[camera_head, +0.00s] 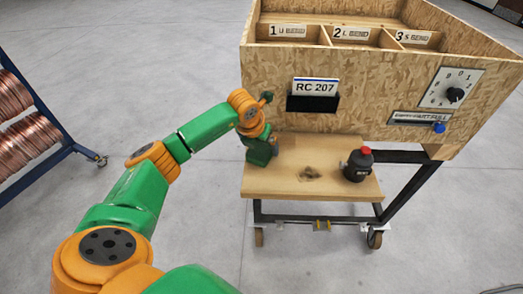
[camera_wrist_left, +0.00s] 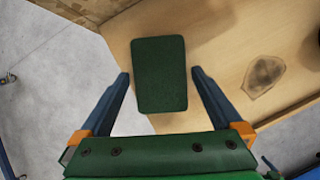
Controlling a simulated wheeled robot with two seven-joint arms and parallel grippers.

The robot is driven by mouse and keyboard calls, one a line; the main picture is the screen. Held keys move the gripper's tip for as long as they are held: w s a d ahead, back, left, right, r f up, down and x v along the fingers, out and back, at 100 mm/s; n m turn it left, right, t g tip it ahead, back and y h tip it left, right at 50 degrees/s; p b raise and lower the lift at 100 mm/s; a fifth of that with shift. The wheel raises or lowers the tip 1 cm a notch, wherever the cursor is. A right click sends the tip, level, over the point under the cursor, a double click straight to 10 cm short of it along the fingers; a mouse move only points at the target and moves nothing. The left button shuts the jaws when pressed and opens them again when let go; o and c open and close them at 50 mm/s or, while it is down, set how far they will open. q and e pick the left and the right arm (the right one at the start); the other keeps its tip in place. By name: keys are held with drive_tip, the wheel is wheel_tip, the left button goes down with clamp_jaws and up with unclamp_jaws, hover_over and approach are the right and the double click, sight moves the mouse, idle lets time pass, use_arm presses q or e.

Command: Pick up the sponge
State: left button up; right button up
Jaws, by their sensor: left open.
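The sponge (camera_wrist_left: 160,75) is a dark green, flat rectangular block in the left wrist view. It is over the left part of the wooden shelf (camera_wrist_left: 225,35), near its edge. My left gripper (camera_wrist_left: 160,92) is open, with one blue finger on each side of the sponge and a gap to each. I cannot tell whether the fingers are level with it. In the head view my left gripper (camera_head: 273,150) is over the left end of the shelf, and I cannot make out the sponge there. My right gripper is not in view.
A dark bottle with a red cap (camera_head: 358,164) stands at the right of the shelf. A dark stain (camera_head: 309,173) marks its middle. A chipboard bin cabinet (camera_head: 370,100) with labels and a dial rises behind. A rack of copper coils (camera_head: 25,130) stands far left.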

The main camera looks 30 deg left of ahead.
use_arm(q)
drive_tip(key=shift+w+f, duration=0.2)
drive_tip(key=shift+f, duration=0.05)
drive_tip(key=shift+s, duration=0.1)
drive_tip(key=c, duration=1.3)
drive_tip(key=shift+r+p, duration=0.35)
drive_tip(key=shift+r, duration=0.1)
wheel_tip(320, 180, up, 2)
drive_tip(key=b, duration=0.3)
drive_tip(key=s+d+r, duration=0.2)
drive_tip(key=s+r, duration=0.1)
drive_tip(key=s, duration=0.1)
drive_tip(key=s+d+r+b, duration=0.1)
drive_tip(key=s+d+r, duration=0.1)
drive_tip(key=s+r, duration=0.2)
drive_tip(key=s+d+r, duration=0.2)
drive_tip(key=s+r, duration=0.1)
drive_tip(key=s, duration=0.1)
drive_tip(key=shift+s+d+r, duration=0.2)
drive_tip(key=shift+s+r, duration=0.05)
drive_tip(key=shift+r, duration=0.1)
